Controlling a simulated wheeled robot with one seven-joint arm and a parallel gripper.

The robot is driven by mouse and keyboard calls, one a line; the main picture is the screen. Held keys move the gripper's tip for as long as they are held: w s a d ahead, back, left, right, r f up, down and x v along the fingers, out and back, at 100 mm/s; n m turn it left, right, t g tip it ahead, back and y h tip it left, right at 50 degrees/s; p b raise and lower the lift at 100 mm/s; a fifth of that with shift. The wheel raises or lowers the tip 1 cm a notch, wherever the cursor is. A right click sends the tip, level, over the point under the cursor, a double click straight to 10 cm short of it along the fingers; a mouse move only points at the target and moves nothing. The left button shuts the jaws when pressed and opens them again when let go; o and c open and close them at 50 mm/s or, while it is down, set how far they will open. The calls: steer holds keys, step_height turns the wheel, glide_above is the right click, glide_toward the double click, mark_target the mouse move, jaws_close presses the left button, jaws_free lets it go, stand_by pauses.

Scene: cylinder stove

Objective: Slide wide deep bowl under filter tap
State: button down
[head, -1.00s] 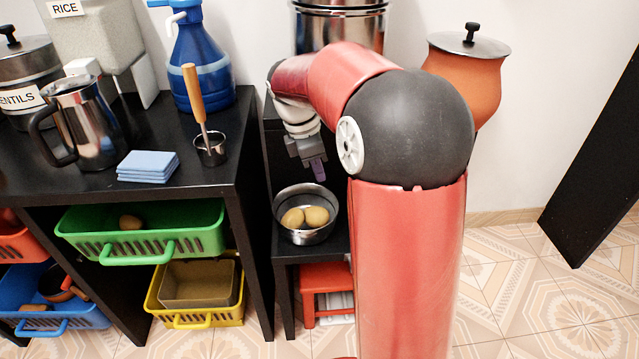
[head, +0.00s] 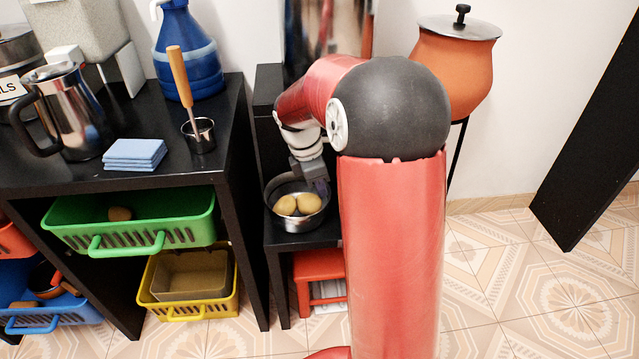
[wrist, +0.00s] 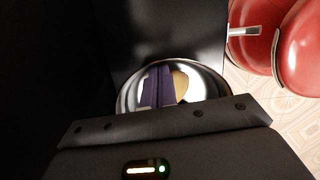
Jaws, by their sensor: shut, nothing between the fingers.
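The wide deep bowl (head: 299,224) is shiny metal and stands upright on a low black stand, with two potatoes (head: 297,205) in it. A steel cylinder, the likely filter (head: 310,45), stands behind it; its tap is not clear in the head view. My gripper (head: 320,187) points down at the bowl's right inner side, beside the potatoes. In the wrist view its purple fingers (wrist: 158,86) are together inside the bowl's outline (wrist: 213,82), with a potato (wrist: 181,85) just right of them. Contact with the bowl wall cannot be told.
The black stand (head: 290,241) is narrow, with a taller black shelf unit (head: 228,150) close on its left. A red stool (head: 320,265) sits below. A clay pot (head: 455,70) stands behind right. Tiled floor on the right is clear.

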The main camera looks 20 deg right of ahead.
steer(key=d, duration=0.1)
steer(key=d+p, duration=0.1)
steer(key=d, duration=0.1)
steer(key=shift+s+d, duration=0.15)
steer(key=shift+s, duration=0.2)
steer(key=shift+r, duration=0.1)
